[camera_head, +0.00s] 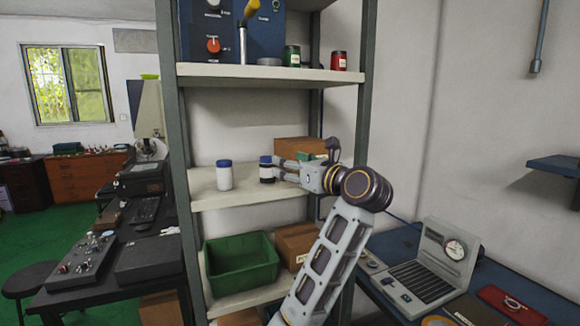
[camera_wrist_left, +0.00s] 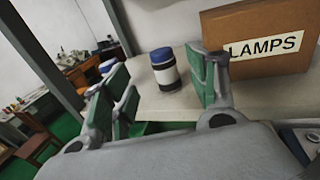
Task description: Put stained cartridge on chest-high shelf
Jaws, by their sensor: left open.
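The stained cartridge (camera_head: 266,172), a small white cylinder with a blue lid and a dark band around its body, stands upright on the middle shelf (camera_head: 205,201) of the rack. In the left wrist view the cartridge (camera_wrist_left: 165,70) appears beyond and between the finger pads, with space on both sides. My left gripper (camera_head: 281,171) is open and empty, just right of the cartridge in the head view. A cleaner white cartridge with a blue lid (camera_head: 224,175) stands to the left on the same shelf, partly hidden by a finger in the wrist view. My right gripper does not show.
A cardboard box marked LAMPS (camera_wrist_left: 262,42) stands close to my right finger in the wrist view. The top shelf (camera_head: 270,76) holds a blue case and jars. A green bin (camera_head: 240,262) sits on the shelf below. Rack posts flank the shelves.

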